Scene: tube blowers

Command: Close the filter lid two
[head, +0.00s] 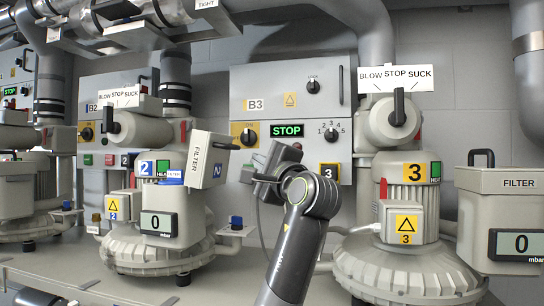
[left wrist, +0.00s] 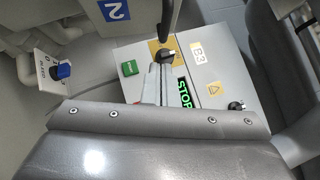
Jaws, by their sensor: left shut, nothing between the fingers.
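Filter lid two (head: 207,160) is a pale grey lid marked FILTER, with a blue 2 on its side. It stands raised and tilted over filter box two (head: 185,230), which has a display reading 0. Its dark handle (head: 226,146) points right, towards my left gripper (head: 266,168). The gripper is shut and empty, just right of the lid, with a gap between them in the head view. In the left wrist view the closed fingers (left wrist: 166,84) point towards the B3 panel, and the lid's side with the blue 2 (left wrist: 116,10) is at the top. My right gripper is not in view.
Control panel B3 (head: 262,83) with knobs and a green STOP display is behind the gripper. Blower three (head: 402,255) and its closed filter box (head: 512,225) stand at the right. A blue-handled valve (head: 236,223) sits low beside box two.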

